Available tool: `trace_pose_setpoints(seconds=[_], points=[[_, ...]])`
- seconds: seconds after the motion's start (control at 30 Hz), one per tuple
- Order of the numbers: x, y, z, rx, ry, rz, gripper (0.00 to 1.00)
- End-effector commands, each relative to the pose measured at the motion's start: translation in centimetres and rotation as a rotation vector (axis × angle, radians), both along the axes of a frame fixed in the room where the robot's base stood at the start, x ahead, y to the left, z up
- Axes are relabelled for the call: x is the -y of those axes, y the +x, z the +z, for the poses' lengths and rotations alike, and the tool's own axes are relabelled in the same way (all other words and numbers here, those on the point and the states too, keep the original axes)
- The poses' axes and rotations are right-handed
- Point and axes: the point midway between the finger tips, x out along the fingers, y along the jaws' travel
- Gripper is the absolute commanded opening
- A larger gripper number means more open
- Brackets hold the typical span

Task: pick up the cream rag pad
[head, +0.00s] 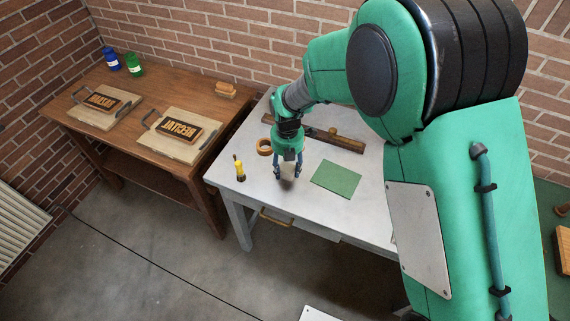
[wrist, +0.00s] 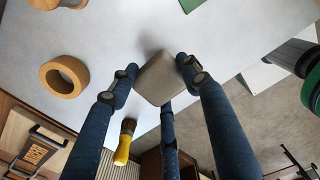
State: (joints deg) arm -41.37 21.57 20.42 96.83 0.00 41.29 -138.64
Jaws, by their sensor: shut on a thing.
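The cream rag pad (wrist: 160,82) is a small rounded block, greyish beige in the wrist view. It sits between the dark blue fingers of my gripper (wrist: 158,75), which are shut on its sides. In the head view, my gripper (head: 288,173) is low at the grey table's (head: 230,180) front part, and the pad (head: 288,170) shows as a small pale patch partly hidden by the fingers. I cannot tell whether the pad touches the tabletop.
A green sheet (head: 336,179) lies to the right. A long wooden bar (head: 340,140) lies farther back. A brown bench (head: 140,80) with printing blocks stands left.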

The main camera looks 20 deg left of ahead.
Motion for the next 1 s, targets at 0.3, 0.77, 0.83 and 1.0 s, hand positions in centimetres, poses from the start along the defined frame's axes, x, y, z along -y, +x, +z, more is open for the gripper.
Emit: trace_pose_setpoints(seconds=[0.3,0.77,0.83,1.0], points=[[3.8,-4.6,0.8,0.001,0.001,0.000,0.22],[8.0,-9.6,1.3,0.002,0.001,0.000,0.22],[8.3,-10.0,1.3,0.001,0.001,0.000,0.22],[8.6,-10.4,1.4,0.001,0.001,0.000,0.22]])
